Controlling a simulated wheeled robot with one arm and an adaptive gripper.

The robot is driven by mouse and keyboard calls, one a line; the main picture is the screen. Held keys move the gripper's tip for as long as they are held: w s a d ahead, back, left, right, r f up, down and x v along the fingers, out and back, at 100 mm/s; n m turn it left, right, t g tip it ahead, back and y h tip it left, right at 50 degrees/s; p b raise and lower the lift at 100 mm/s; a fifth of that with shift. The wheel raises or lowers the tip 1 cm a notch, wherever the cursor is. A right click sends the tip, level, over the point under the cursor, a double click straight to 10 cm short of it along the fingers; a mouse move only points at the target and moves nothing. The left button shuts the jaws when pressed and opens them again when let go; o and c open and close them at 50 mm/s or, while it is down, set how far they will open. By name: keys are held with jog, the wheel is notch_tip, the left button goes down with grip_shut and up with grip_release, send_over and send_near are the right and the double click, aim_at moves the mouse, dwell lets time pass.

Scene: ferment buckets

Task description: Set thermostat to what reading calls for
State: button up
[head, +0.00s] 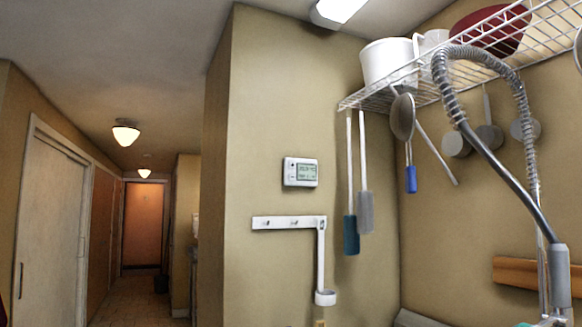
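A small white thermostat (301,172) with a grey-green display is mounted on the beige wall in the middle of the head view. Its display shows two lines of dark characters, too small to read surely. No separate reading instrument can be made out with certainty. My gripper is not in view.
A white wall rail (288,222) with a hanging white dipper (325,297) is below the thermostat. A wire shelf (420,92) holds a white bucket (385,63), with utensils hanging below. A hose sprayer (500,160) stands at right.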

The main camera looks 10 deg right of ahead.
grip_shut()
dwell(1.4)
